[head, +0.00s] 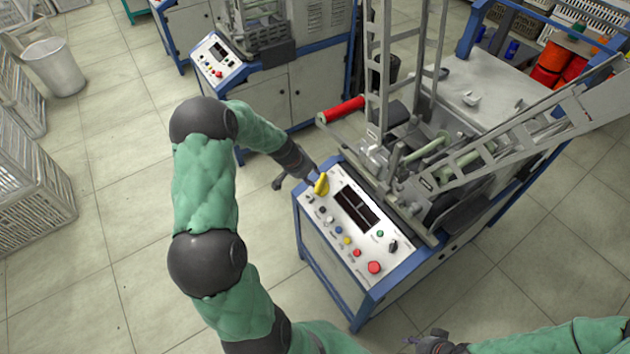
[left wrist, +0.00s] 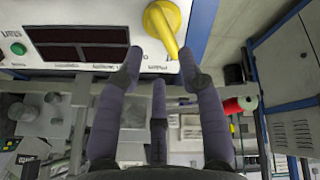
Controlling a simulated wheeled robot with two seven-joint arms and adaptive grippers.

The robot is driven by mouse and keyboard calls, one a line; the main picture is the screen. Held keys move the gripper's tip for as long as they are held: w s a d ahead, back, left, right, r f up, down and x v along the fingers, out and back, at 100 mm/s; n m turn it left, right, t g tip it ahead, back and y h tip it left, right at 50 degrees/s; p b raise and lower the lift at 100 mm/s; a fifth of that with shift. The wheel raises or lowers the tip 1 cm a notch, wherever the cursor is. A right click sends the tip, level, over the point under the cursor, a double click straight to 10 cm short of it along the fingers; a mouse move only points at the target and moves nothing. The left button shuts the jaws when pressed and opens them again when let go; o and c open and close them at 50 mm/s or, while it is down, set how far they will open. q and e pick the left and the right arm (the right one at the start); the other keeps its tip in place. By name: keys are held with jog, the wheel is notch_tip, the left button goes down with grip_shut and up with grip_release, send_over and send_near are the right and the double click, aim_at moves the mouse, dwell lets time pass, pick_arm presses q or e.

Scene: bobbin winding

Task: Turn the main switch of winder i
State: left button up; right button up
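The main switch is a yellow rotary handle (head: 322,185) at the far left corner of the winder's white control panel (head: 318,228). My left gripper (head: 312,177) is right at this switch. In the left wrist view the yellow switch (left wrist: 162,22) is at the top, its handle pointing down and slightly right. The fingers of my left gripper (left wrist: 159,68) are spread, with the handle's end between the two outer tips, closer to the right one. I cannot tell whether that tip touches it. My right gripper (head: 435,343) is partly seen at the bottom edge, away from the winder; its fingers are unclear.
The panel also carries a dark display (head: 357,209), small knobs and a red button (head: 374,267). The winder's metal frame (head: 500,150) and a red roll (head: 343,110) stand behind it. A second winder (head: 222,62) is at the back.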

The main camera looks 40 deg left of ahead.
pick_arm(q)
jog(key=shift+v, duration=1)
jog(key=shift+s, duration=0.1)
